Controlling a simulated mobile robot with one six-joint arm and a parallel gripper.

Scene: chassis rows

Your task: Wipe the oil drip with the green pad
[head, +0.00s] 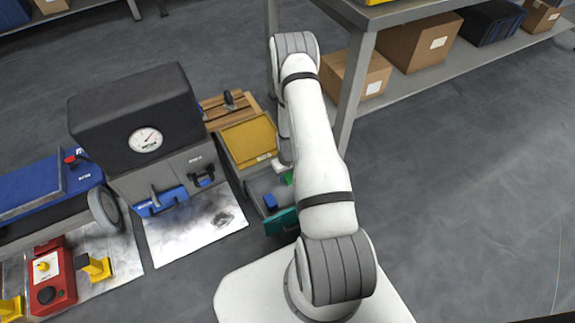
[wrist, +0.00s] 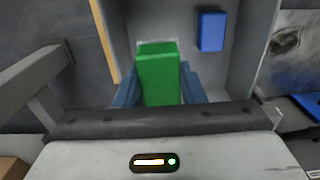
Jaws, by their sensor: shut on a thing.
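The green pad (wrist: 160,75) stands between the blue fingers of my gripper (wrist: 160,85), which is shut on it. The pad is inside or just over a grey open tray (wrist: 226,75); I cannot tell whether it touches the floor of the tray. In the head view only a sliver of the green pad (head: 288,177) shows beside my arm, which hides most of the gripper. The oil drip (head: 222,218) is a dark smudge on a pale sheet, left of the tray. It also shows at the right of the wrist view (wrist: 286,42).
A blue block (wrist: 211,31) lies in the tray, right of the pad. A yellow bin (head: 248,141) adjoins the tray. A grey machine with a gauge (head: 146,140) stands behind the pale sheet (head: 172,245). A shelf post (head: 352,90) rises right of my arm. The floor at right is clear.

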